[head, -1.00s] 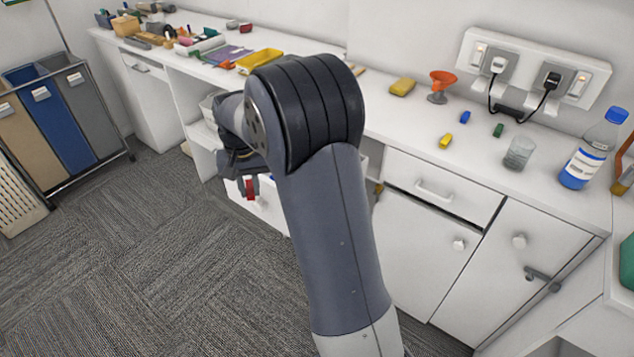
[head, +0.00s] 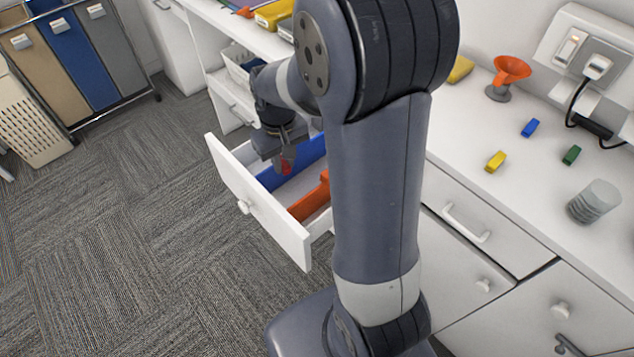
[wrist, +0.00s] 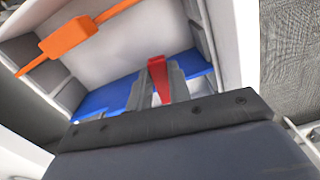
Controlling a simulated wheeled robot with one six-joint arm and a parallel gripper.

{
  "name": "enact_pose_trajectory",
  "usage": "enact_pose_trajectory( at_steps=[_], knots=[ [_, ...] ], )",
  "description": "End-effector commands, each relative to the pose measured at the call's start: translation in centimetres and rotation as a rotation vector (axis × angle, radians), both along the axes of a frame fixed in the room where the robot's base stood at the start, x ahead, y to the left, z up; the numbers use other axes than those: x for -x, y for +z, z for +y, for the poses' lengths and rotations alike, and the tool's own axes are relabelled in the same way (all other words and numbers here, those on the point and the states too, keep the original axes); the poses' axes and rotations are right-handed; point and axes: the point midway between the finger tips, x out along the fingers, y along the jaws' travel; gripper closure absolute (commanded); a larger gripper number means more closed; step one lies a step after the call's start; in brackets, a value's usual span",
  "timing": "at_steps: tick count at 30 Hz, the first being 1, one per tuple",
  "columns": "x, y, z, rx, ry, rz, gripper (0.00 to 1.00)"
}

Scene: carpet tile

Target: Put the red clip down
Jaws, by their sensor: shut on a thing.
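My gripper (head: 284,162) points down over an open white drawer (head: 258,212). It is shut on the red clip (head: 286,168), which sits between the fingertips. The wrist view also shows the red clip (wrist: 158,75) held between the grey fingers, with the drawer interior beyond it. Inside the drawer are a blue piece (head: 295,170) at the far side and an orange piece (head: 309,204) nearer the front right. In the wrist view the clip overlaps the blue piece (wrist: 105,100); I cannot tell whether they touch.
My arm hides part of the counter. A white basket (head: 240,66) stands behind the gripper. Carpet left of the drawer is clear.

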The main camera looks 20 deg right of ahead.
Motion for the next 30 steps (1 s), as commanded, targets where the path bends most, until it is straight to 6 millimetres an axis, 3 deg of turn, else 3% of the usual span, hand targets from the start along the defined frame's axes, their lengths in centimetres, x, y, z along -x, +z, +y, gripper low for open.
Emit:
enact_pose_trajectory(
  at_steps=[3, 8, 15, 30],
  knots=[
    [2.2, -1.0, 0.1, 0.0, 0.09, -0.001, 1.0],
    [3.3, -2.8, 0.2, 0.0, 0.138, 0.004, 1.0],
    [3.3, -6.9, 0.2, 0.0, 0.139, 0.004, 1.0],
    [3.2, -11.5, 0.2, 0.0, 0.137, 0.0, 1.0]
  ],
)
